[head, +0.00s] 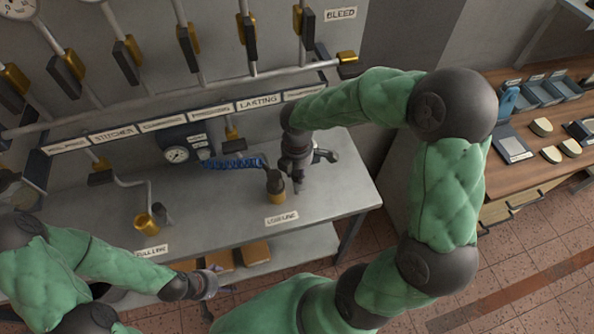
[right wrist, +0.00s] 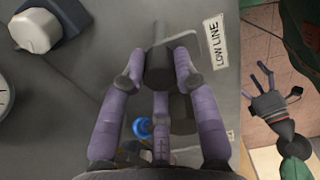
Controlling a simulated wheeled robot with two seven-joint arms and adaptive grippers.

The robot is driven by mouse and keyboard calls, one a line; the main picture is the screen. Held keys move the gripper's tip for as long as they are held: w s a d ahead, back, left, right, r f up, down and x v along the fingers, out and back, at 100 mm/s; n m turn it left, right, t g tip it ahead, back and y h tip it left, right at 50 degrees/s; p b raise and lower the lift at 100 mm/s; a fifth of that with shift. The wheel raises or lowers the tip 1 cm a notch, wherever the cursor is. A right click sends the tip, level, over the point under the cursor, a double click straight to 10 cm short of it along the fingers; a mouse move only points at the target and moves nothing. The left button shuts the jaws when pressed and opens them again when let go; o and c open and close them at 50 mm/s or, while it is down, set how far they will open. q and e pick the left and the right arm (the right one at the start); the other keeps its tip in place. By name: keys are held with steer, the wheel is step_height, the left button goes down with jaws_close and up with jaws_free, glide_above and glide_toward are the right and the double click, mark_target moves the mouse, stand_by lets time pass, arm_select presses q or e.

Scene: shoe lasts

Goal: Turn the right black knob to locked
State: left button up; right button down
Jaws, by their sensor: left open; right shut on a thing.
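The right black knob (head: 275,181) sits upright on a brass base on the grey bench, behind the LOW LINE label (head: 281,218). My right gripper (head: 296,184) comes down on it from above. In the right wrist view its fingers close around the dark cylinder of the knob (right wrist: 158,66), with a fingertip on either side. The knob's marking and lock position are too small to tell. My left gripper (head: 212,283) is open and empty in front of the bench; it also shows in the right wrist view (right wrist: 262,88).
A blue coiled hose (head: 235,162) and a gauge (head: 176,155) lie behind and left of the knob. Another brass fitting (head: 146,223) stands at the left. Pipes and levers line the wall. A wooden table (head: 520,180) stands at the right.

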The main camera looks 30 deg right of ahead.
steer(key=m, duration=0.3)
steer(key=shift+m, duration=0.4)
steer(key=m, duration=0.4)
steer(key=shift+m, duration=0.3)
steer(key=m+b, duration=0.1)
steer(key=m, duration=0.3)
steer(key=shift+f, duration=0.1)
steer(key=m, duration=0.5)
steer(key=shift+b, duration=0.4)
steer(key=c, duration=0.9)
jaws_free()
steer(key=shift+c, duration=0.2)
